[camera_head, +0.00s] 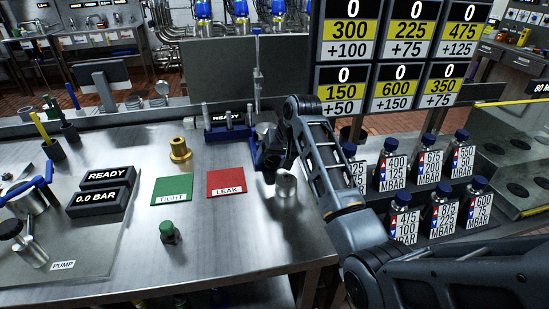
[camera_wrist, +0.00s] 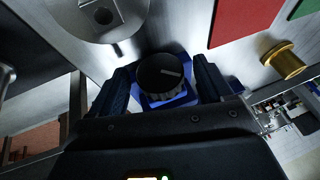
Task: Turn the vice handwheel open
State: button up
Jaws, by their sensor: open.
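A round black handwheel (camera_wrist: 160,74) with a white mark on its face shows in the wrist view, on a blue vice body (camera_wrist: 168,100). My gripper (camera_wrist: 163,82) is open, with one finger on each side of the handwheel. Narrow gaps seem to show between the fingers and the wheel; I cannot tell whether either touches. In the head view my gripper (camera_head: 272,152) is over the right part of the bench and hides the handwheel.
A silver cylinder (camera_head: 286,186) stands close to my gripper. A red LEAK pad (camera_head: 226,182), a green TIGHT pad (camera_head: 172,190), a brass fitting (camera_head: 179,150) and a green-topped button (camera_head: 169,232) are to the left. Bottles stand on the rack at right.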

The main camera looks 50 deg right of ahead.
jog(key=c, duration=1.1)
jog(key=shift+o, duration=0.2)
jog(key=shift+a, duration=0.1)
jog(key=g+h, duration=0.2)
jog(key=h, duration=0.1)
jog(key=n+g+h, duration=0.1)
jog(key=shift+w+a+h, duration=0.25)
jog(key=shift+a+h, duration=0.05)
jog(key=g+h, duration=0.1)
jog(key=h, duration=0.1)
jog(key=n+g+h, duration=0.1)
jog(key=shift+w+a+f+h, duration=0.1)
jog(key=shift+a+h, duration=0.05)
jog(key=shift+h, duration=0.25)
jog(key=shift+g, duration=0.3)
jog(key=o, duration=1.1)
jog(key=shift+c, duration=0.2)
